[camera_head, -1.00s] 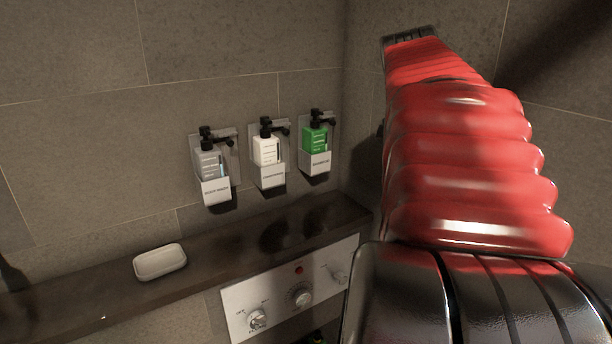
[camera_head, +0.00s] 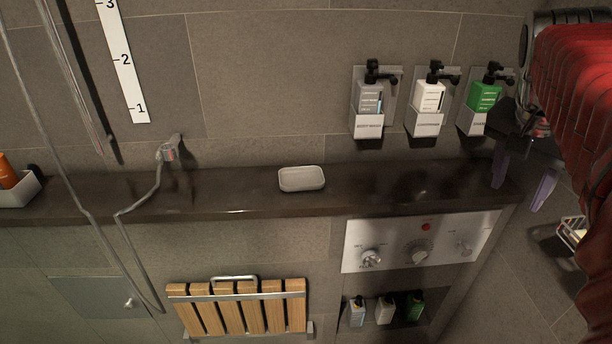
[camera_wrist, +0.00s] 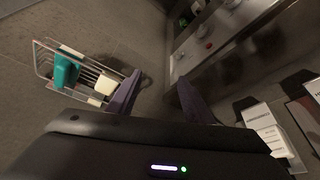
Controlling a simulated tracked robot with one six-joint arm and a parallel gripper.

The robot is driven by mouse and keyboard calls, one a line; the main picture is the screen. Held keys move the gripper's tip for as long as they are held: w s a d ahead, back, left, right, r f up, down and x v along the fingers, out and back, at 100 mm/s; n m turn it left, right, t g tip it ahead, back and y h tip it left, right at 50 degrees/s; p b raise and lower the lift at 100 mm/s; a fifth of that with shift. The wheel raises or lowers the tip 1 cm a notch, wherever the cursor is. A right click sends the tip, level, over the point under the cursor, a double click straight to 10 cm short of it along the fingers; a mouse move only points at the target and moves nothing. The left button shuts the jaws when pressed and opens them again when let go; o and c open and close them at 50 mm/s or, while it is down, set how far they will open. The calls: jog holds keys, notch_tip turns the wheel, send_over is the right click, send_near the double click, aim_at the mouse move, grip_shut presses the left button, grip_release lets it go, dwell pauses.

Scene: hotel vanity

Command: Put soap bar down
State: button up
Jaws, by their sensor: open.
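My gripper (camera_head: 522,178) is at the right of the head view, by the right end of the dark shelf. Its two purple-grey fingers are apart, with nothing seen between them; they also show in the wrist view (camera_wrist: 157,98). A white, rounded, shallow dish-like piece (camera_head: 302,179) lies on the middle of the shelf, well left of my gripper. I cannot tell whether a soap bar is in it. A small cream block (camera_wrist: 97,101) that may be the soap bar is in a wire basket (camera_wrist: 44,65), left of my fingers in the wrist view.
The dark shelf (camera_head: 240,203) runs along the tiled wall. Three pump bottles (camera_head: 429,97) hang in holders above it, left of my gripper. A control panel (camera_head: 400,255) and a wooden slatted seat (camera_head: 237,305) are below. A shower hose (camera_head: 140,215) hangs left.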

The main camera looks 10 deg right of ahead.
jog(key=a+f+n+t+y, duration=0.1)
jog(key=a+f+n, duration=0.3)
jog(key=a, duration=0.5)
jog(key=a+f+n+t+y, duration=0.1)
jog(key=a+f+n, duration=0.4)
jog(key=a, duration=0.5)
jog(key=a+f+n+t+y, duration=0.2)
jog(key=a+f+n, duration=0.3)
jog(key=a, duration=0.4)
jog(key=shift+a+f, duration=0.35)
jog(key=shift+f, duration=0.3)
jog(key=shift+s, duration=0.1)
